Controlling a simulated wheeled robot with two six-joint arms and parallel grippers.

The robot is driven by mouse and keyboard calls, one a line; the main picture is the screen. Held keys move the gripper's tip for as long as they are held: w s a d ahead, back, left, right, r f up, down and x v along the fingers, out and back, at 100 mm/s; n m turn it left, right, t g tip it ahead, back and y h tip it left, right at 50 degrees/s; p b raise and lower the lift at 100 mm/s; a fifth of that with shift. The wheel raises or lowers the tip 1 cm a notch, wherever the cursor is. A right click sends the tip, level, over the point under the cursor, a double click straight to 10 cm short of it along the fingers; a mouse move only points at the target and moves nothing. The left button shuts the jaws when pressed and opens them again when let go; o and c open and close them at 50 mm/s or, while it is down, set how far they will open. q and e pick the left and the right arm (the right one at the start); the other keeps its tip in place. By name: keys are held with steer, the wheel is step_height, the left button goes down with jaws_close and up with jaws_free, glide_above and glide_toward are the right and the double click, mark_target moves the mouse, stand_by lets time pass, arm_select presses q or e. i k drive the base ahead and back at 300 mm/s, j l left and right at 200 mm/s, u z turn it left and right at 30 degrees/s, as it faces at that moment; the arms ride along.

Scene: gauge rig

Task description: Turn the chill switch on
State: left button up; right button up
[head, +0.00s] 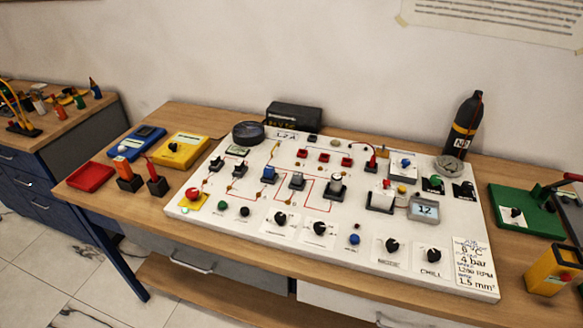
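The white gauge panel (262,226) lies on the wooden bench. The chill switch (433,255) is a black rotary knob on a white plate near the panel's front right, with the word CHILL printed below it. Its pointer direction is too small to read. A similar black knob (391,245) on its own plate sits just to its left, its label unreadable. Neither of my grippers shows in the head view.
A yellow box (551,272) stands right of the panel, near the chill switch side. A green device (527,211) with a lever is behind it. A black bottle (464,128) stands at the back. A printed card (473,264) lies right of the chill switch.

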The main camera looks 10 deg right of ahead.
mark_target(434, 255)
steer(key=z, duration=1.5)
